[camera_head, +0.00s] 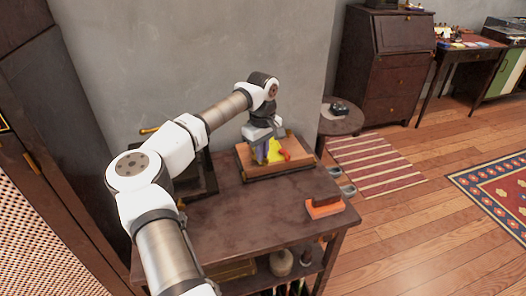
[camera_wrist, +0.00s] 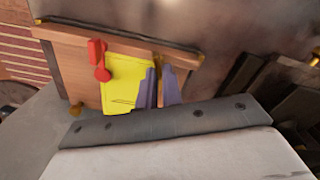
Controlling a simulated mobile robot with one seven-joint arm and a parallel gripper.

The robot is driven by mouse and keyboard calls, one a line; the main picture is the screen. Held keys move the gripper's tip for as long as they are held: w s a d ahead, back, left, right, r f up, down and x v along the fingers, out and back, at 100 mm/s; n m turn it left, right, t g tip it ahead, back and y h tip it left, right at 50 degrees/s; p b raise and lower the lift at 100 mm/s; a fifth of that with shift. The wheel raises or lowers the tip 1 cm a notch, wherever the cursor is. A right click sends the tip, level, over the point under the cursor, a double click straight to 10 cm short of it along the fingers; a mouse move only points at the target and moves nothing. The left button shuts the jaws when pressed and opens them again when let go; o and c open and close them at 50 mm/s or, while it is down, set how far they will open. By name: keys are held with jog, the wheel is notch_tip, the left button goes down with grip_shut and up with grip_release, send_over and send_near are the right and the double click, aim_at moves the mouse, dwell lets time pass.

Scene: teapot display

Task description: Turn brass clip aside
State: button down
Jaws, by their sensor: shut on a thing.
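A low wooden case (camera_head: 246,160) with a dark rim lies on the dark side table. Inside it are a yellow panel (camera_wrist: 120,92) and a red piece (camera_wrist: 97,58) with a rounded end at its left. My gripper (camera_head: 262,156) reaches down over the case, and its two purple fingers (camera_wrist: 160,72) stand at the right edge of the yellow panel. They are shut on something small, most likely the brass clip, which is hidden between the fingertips. The clip's shape and angle cannot be made out in either view.
The side table (camera_head: 255,218) has clear room in front of the case. A red-orange block (camera_head: 325,207) lies at its right front. A dark framed item (camera_head: 205,185) stands left of the case under my arm. A grey wall rises close behind. A round stool (camera_head: 342,124) stands beyond on the right.

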jog(key=n, duration=0.6)
jog(key=shift+s+a+n, duration=0.2)
jog(key=shift+s+n, duration=0.05)
jog(key=shift+n, duration=0.05)
jog(key=n, duration=0.6)
jog(key=shift+s+b, duration=0.3)
jog(key=c, duration=1.6)
grip_release()
jog(key=shift+o, duration=0.2)
notch_tip(320, 180, up, 14)
jog(key=b, duration=0.1)
